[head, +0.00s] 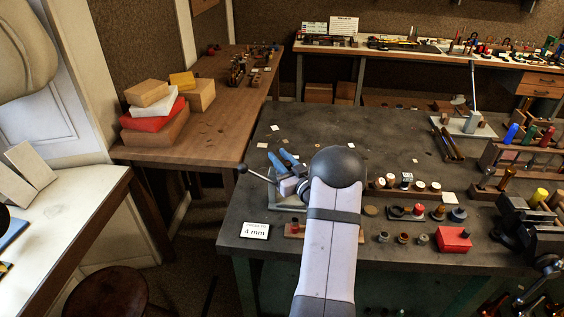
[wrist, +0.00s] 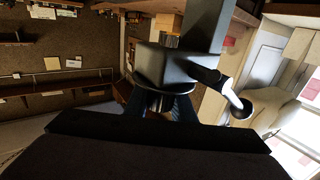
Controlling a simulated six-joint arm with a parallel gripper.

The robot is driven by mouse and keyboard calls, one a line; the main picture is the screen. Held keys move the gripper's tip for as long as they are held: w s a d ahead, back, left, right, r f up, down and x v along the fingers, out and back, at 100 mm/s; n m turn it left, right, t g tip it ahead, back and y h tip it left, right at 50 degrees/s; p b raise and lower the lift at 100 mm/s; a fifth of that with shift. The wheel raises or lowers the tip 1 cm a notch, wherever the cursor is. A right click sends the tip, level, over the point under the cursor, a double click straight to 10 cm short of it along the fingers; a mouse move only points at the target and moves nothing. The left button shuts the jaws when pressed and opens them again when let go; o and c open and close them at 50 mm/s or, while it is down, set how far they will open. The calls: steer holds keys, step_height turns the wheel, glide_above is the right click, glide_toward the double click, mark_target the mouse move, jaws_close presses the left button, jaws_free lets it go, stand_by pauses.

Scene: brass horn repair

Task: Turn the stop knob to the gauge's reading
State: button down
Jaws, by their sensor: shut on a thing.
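A grey metal stop fixture (head: 287,202) stands at the near left of the dark bench, with a lever ending in a ball (head: 243,168) reaching left. My gripper (head: 280,156) is at this fixture, its blue fingers pointing away from me. In the wrist view, the fixture's grey block (wrist: 178,66) and ball lever (wrist: 241,109) show close to the fingers (wrist: 158,100). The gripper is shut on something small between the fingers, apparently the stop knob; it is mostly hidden. A white card (head: 256,230) reading "4 mm" stands in front of the fixture. Its smaller top line is unreadable.
My arm covers the bench just right of the fixture. Beyond it are a rack of white-topped pieces (head: 405,184), several small jars and a red box (head: 453,239). A clamp (head: 520,220) stands at the right. The bench's back left is mostly clear.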

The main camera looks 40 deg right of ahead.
mark_target(289, 167)
steer(key=shift+a+r+n+y+b, duration=0.15)
steer(key=shift+n+y+b, duration=0.1)
steer(key=shift+n+y, duration=0.4)
steer(key=shift+a+f+n+y+b, duration=0.1)
steer(key=shift+a+n+y+b, duration=0.2)
steer(key=shift+y, duration=0.65)
steer(key=shift+d, duration=0.15)
steer(key=c, duration=1.5)
jaws_free()
steer(key=s+b, duration=0.2)
steer(key=s, duration=0.3)
steer(key=shift+s, duration=0.35)
steer(key=shift+s+b, duration=0.3)
steer(key=shift+s, duration=0.5)
steer(key=shift+w+r, duration=0.1)
